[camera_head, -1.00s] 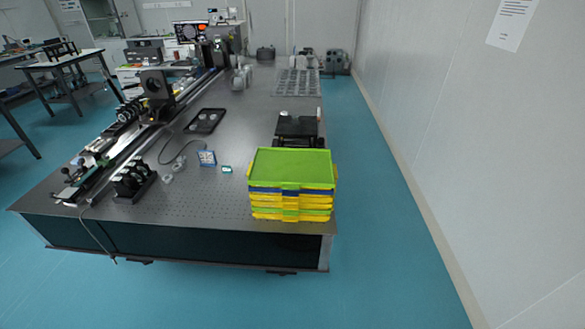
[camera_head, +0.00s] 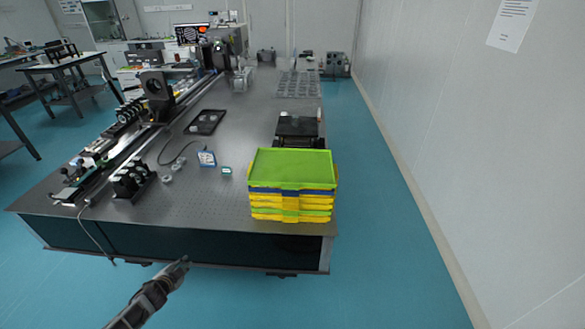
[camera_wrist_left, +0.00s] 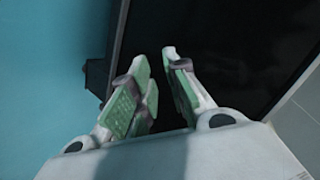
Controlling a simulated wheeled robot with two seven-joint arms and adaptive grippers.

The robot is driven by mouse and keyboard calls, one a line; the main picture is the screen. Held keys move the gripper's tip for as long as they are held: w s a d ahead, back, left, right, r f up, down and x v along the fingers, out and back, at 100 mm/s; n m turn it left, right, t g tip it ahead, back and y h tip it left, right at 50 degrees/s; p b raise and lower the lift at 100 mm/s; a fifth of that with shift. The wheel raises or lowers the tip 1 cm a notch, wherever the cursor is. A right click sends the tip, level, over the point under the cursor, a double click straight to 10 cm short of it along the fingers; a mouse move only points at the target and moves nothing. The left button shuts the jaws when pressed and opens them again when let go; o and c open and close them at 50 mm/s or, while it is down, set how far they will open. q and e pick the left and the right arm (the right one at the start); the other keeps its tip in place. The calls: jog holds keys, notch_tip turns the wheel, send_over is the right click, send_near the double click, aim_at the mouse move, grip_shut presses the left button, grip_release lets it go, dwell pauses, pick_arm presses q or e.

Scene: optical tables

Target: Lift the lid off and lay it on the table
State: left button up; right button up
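A stack of yellow, blue and green trays stands at the near right corner of the optical table (camera_head: 225,205). My left gripper (camera_head: 185,262) is in front of the table's near edge, lower than the tabletop and left of the stack, touching nothing that I can see. In the left wrist view its two green-padded fingers (camera_wrist_left: 157,88) stand a little apart with nothing between them, facing the dark table side (camera_wrist_left: 235,45). My right gripper is not in view.
A black platform (camera_head: 297,126) sits behind the stack. Optical rails and mounts (camera_head: 130,180) line the table's left side. Bare tabletop lies left of the stack. A wall stands at right.

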pick_arm(q)
jog(key=w+d+r+m+t+h, duration=0.1)
jog(key=w+d+r+m+h, duration=0.15)
jog(key=d+r, duration=0.45)
jog(key=w+d+r+m+t+h, duration=0.25)
jog(key=d+r, duration=0.25)
jog(key=r, duration=0.3)
jog(key=s+d+r+m+h, duration=0.2)
jog(key=d+r+m, duration=0.1)
jog(key=d+r, duration=0.3)
jog(key=s+d+r+m+g+h, duration=0.1)
jog(key=s+d+r+m+h, duration=0.1)
jog(key=d+r, duration=0.4)
jog(key=s+d+r+m+g+h, duration=0.1)
jog(key=s+d+r+m+h, duration=0.2)
jog(key=d+r+m, duration=0.3)
jog(key=shift+d+h, duration=0.6)
jog(key=shift+d, duration=0.15)
jog(key=shift+w+d, duration=0.1)
jog(key=shift+w, duration=0.05)
jog(key=p+x, duration=0.1)
jog(key=x, duration=0.7)
jog(key=shift+w+p, duration=0.2)
jog(key=shift+p, duration=0.15)
jog(key=shift+d, duration=0.2)
